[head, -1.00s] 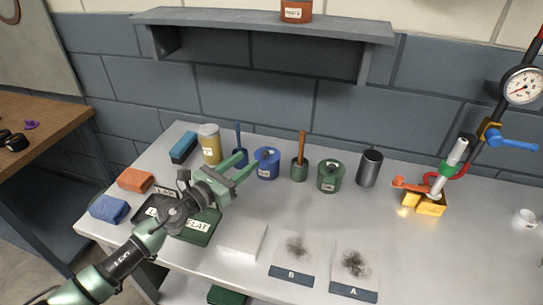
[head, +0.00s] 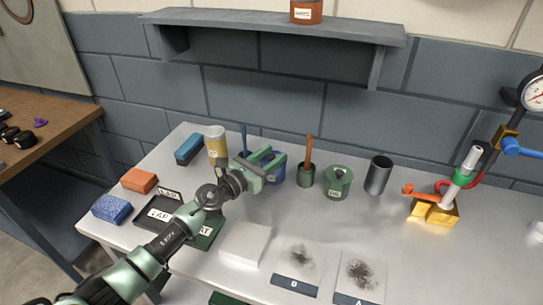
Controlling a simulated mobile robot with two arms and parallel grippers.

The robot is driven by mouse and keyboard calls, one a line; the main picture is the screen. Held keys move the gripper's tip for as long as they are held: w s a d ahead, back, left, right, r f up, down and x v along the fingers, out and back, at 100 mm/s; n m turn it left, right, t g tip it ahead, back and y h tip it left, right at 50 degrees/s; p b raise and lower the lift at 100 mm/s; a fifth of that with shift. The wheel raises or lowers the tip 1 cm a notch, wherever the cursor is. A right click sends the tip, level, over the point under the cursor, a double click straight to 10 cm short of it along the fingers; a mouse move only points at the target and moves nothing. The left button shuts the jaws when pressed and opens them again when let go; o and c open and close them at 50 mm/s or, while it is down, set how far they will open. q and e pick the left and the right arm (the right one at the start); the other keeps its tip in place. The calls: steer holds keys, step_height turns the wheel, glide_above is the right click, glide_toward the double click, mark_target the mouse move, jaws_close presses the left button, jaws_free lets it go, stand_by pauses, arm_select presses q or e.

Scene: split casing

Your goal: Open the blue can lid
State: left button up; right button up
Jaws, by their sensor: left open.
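The blue can (head: 279,174) stands on the grey bench, toward the back, between a small green pot with a brown handle and a blue-handled tool. My left gripper (head: 276,163) is open, with its two green fingers reaching over or beside the can's top. The fingers cover much of the can and its lid, so I cannot tell whether they touch it. The lid appears to be on the can, but its edge is hidden. My right gripper is not in view.
A white block (head: 244,243) lies in front. A shelf (head: 275,30) hangs above the bench.

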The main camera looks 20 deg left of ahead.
arm_select(q)
jaws_close()
stand_by(1.4)
